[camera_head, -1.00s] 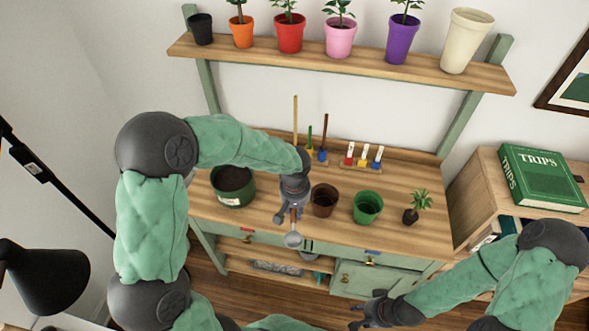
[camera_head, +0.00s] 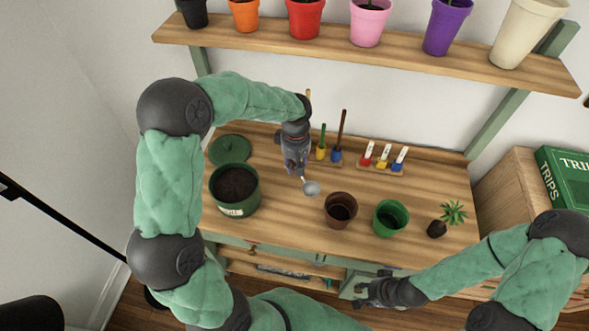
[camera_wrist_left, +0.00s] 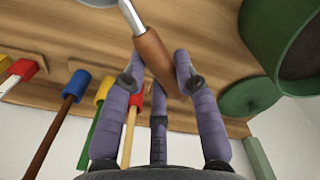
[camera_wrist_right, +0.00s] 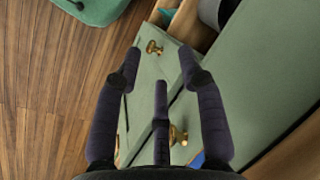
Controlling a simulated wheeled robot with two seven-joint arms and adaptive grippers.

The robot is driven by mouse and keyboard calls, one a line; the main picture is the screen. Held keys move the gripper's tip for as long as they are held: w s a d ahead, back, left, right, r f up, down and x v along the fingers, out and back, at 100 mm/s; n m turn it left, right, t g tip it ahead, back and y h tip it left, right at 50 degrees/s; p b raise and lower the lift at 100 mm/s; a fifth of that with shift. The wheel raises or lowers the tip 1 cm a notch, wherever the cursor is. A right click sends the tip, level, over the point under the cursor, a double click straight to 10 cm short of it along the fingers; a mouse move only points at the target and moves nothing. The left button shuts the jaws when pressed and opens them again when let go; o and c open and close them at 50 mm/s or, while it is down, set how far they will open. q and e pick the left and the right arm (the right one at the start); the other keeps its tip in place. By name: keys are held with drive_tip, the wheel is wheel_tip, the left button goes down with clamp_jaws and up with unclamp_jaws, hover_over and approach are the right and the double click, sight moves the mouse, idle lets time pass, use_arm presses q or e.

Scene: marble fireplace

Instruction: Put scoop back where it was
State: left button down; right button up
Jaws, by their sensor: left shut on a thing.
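The scoop has a round metal head (camera_head: 311,188) and a brown handle (camera_wrist_left: 155,60). My left gripper (camera_head: 301,172) is shut on the handle, with the scoop's head over the table between the dark green pot and the brown pot. In the left wrist view the fingers sit on both sides of the handle. Behind the gripper is a small rack with upright long-handled tools (camera_head: 341,130) in red, yellow and blue ends. My right gripper (camera_head: 360,295) is open and empty by the green cabinet front; its spread fingers show in the right wrist view (camera_wrist_right: 158,62).
On the wooden table (camera_head: 285,228) stand a dark green pot of soil (camera_head: 235,206), its lid (camera_head: 230,149), a brown pot (camera_head: 341,209), a green pot (camera_head: 390,217), a seedling (camera_head: 445,220) and small labelled markers (camera_head: 382,160). A shelf (camera_head: 400,66) of pots hangs above.

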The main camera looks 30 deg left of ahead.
use_arm(q)
drive_tip(key=w+a+f, duration=0.1)
drive_tip(key=f, duration=0.1)
drive_tip(key=w+f+b, duration=0.1)
drive_tip(key=w+f, duration=0.1)
drive_tip(key=w+a+f+b, duration=0.1)
drive_tip(key=f, duration=0.1)
drive_tip(key=shift+w+a, duration=0.25)
drive_tip(key=shift+a, duration=0.05)
wheel_tip(320, 180, down, 3)
drive_tip(key=shift+w+a+f+b, duration=0.1)
drive_tip(key=shift+w+f+b, duration=0.1)
drive_tip(key=shift+b, duration=0.5)
drive_tip(key=shift+r, duration=0.1)
drive_tip(key=c, duration=1.4)
unclamp_jaws()
drive_tip(key=shift+f, duration=0.2)
drive_tip(key=o, duration=0.5)
drive_tip(key=shift+c, duration=0.2)
